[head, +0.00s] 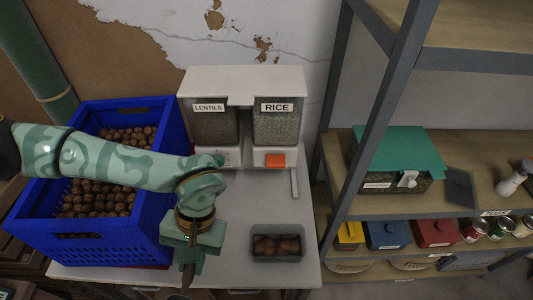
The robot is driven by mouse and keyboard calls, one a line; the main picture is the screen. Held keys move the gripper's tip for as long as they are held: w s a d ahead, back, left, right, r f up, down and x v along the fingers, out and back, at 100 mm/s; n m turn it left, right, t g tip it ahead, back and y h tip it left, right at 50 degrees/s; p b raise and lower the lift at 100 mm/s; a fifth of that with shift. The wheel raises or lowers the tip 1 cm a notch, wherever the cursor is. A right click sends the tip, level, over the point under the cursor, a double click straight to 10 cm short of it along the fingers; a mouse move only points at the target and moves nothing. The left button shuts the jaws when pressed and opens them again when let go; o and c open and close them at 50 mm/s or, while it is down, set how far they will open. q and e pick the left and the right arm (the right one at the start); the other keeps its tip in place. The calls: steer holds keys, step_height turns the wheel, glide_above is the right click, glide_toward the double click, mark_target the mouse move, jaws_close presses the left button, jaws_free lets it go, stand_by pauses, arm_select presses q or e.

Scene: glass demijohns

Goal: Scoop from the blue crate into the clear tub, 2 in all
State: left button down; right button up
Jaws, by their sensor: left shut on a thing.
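The blue crate (100,243) stands at the left and holds many brown, walnut-like pieces (97,200). The clear tub (277,259) sits near the front right of the white table, with some brown pieces (277,245) inside. My left arm reaches across the crate. My left gripper (188,268) is beyond the crate's right side, to the left of the tub, pointing down. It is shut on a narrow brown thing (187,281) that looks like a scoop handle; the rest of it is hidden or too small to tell. My right gripper is not in view.
A white dispenser (243,78) labelled LENTILS and RICE stands behind the tub, with an orange part (275,160) at its base. A metal shelf (440,205) with boxes and cans stands at the right. The white table (240,205) is clear between dispenser and tub.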

arm_select(q)
steer(key=w+a+r+b, duration=0.2)
steer(key=w+a+b, duration=0.45)
steer(key=w, duration=0.25)
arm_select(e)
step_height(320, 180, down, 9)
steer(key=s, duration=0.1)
arm_select(q)
step_height(320, 180, up, 10)
steer(key=p, duration=1)
steer(key=shift+w+d+n, duration=0.15)
steer(key=shift+d+n, duration=0.15)
steer(key=shift+d, duration=0.05)
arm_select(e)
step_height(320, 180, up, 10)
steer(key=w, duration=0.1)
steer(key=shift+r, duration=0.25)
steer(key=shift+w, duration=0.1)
